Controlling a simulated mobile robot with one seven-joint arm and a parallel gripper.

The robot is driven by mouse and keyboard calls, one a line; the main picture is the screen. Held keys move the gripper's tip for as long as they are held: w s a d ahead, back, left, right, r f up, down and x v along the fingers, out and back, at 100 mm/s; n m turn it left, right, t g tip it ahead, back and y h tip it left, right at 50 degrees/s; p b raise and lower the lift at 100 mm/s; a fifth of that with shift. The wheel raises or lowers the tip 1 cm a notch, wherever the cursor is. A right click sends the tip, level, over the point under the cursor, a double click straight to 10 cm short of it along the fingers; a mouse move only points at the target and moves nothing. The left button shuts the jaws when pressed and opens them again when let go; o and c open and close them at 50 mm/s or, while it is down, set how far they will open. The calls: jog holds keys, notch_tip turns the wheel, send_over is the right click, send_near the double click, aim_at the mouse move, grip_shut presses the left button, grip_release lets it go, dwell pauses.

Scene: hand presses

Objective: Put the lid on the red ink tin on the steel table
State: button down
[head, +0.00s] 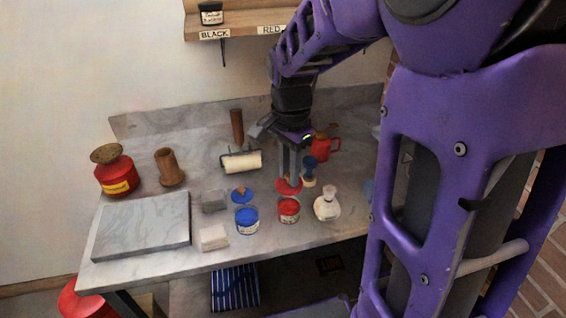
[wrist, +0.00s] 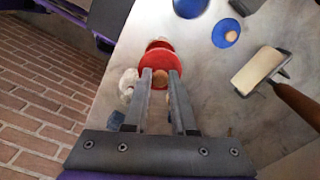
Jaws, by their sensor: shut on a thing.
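The red ink tin (head: 289,211) stands upright on the steel table (head: 180,262), near its front edge. My gripper (head: 289,180) points down and is shut on the knob of a red lid (head: 284,187). The lid is just above and slightly behind the tin in the head view; I cannot tell the exact gap. In the wrist view, the red lid (wrist: 147,66) lies at my fingertips (wrist: 160,73) and hides most of the red tin (wrist: 159,44), whose edge shows beyond it. The fingers cover part of the knob.
A blue tin (head: 246,221) and its blue lid (head: 242,194) are left of the red tin. A white bottle (head: 327,208) stands close on the right, a blue-handled tool (head: 309,172) behind. A roller (head: 241,162), grey block (head: 214,201), white block (head: 214,237) and stone slab (head: 142,222) lie further left.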

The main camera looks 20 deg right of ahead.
notch_tip(320, 180, down, 4)
jog(key=b, duration=0.3)
jog(key=shift+f, duration=0.1)
jog(key=shift+f+b, duration=0.6)
jog(key=shift+f, duration=0.25)
jog(key=shift+f, duration=0.15)
dwell(1.8)
jog(key=shift+c, duration=0.8)
grip_release()
jog(key=shift+p, duration=0.3)
jog(key=shift+r+p, duration=2.9)
jog(key=shift+r, duration=0.65)
